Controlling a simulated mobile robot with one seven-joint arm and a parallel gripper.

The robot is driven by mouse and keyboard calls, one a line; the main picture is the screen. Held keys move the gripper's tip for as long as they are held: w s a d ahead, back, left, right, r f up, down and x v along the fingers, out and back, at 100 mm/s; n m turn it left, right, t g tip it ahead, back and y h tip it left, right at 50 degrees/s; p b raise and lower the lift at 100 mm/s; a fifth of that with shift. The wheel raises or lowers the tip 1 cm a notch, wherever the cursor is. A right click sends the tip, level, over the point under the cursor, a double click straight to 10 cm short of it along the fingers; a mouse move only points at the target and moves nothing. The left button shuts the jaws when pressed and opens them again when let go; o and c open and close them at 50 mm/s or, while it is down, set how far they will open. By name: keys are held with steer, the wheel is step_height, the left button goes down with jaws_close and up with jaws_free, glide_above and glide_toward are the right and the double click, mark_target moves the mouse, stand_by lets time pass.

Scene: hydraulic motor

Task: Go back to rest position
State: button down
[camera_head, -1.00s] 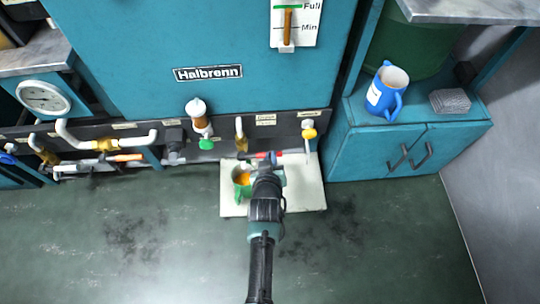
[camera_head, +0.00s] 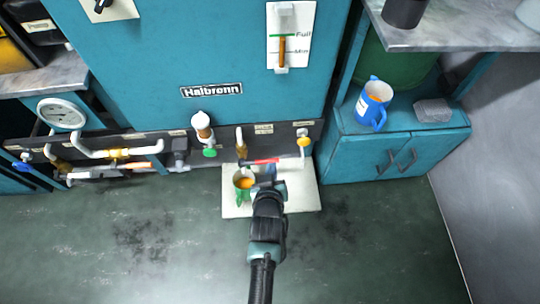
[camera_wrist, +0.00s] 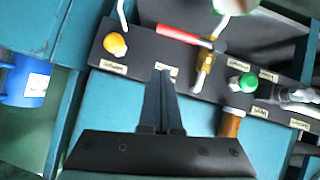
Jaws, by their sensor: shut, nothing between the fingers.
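My gripper (camera_head: 270,176) is shut and empty. In the head view it is over the pale tray (camera_head: 302,196), just in front of the pipe panel and to the right of a green jug (camera_head: 240,196) with orange liquid in it. In the wrist view my gripper (camera_wrist: 160,76) shows its two fingers pressed together, pointing toward the panel. A red valve handle (camera_head: 262,161) lies crosswise beyond the fingertips, apart from them as far as I can tell. It also shows in the wrist view (camera_wrist: 178,34).
The panel (camera_head: 225,147) has a yellow knob (camera_head: 303,132), a green knob (camera_head: 210,153) and several pipes. A blue jug (camera_head: 370,107) stands on the right cabinet (camera_head: 400,150). A grey wall (camera_head: 500,170) bounds the right. The front floor (camera_head: 160,250) is clear.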

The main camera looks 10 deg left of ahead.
steer(key=p+v, duration=0.2)
steer(key=v, duration=0.3)
steer(key=w+d+r+t, duration=0.1)
steer(key=w+r, duration=0.3)
steer(key=r, duration=0.4)
steer(key=w+r+m+t, duration=0.1)
steer(key=w+r+t, duration=0.1)
steer(key=w+r, duration=0.35)
steer(key=w+d+r+t, duration=0.1)
steer(key=w+r, duration=0.1)
steer(key=r, duration=0.7)
step_height(320, 180, up, 19)
steer(key=w+d+m+t+p, duration=0.1)
steer(key=t, duration=0.3)
steer(key=s+d+r+m+t+h+p, duration=0.1)
steer(key=s+r+t, duration=0.3)
steer(key=r, duration=0.7)
steer(key=s+d+r+m+t, duration=0.1)
steer(key=s+d+r, duration=0.1)
steer(key=s+r, duration=0.75)
steer(key=s+d+r+m+t+h+p, duration=0.1)
steer(key=s+r+t, duration=0.2)
steer(key=r, duration=1)
step_height(320, 180, up, 39)
steer(key=p, duration=3.7)
steer(key=shift+s+p, duration=0.35)
steer(key=shift+f, duration=0.1)
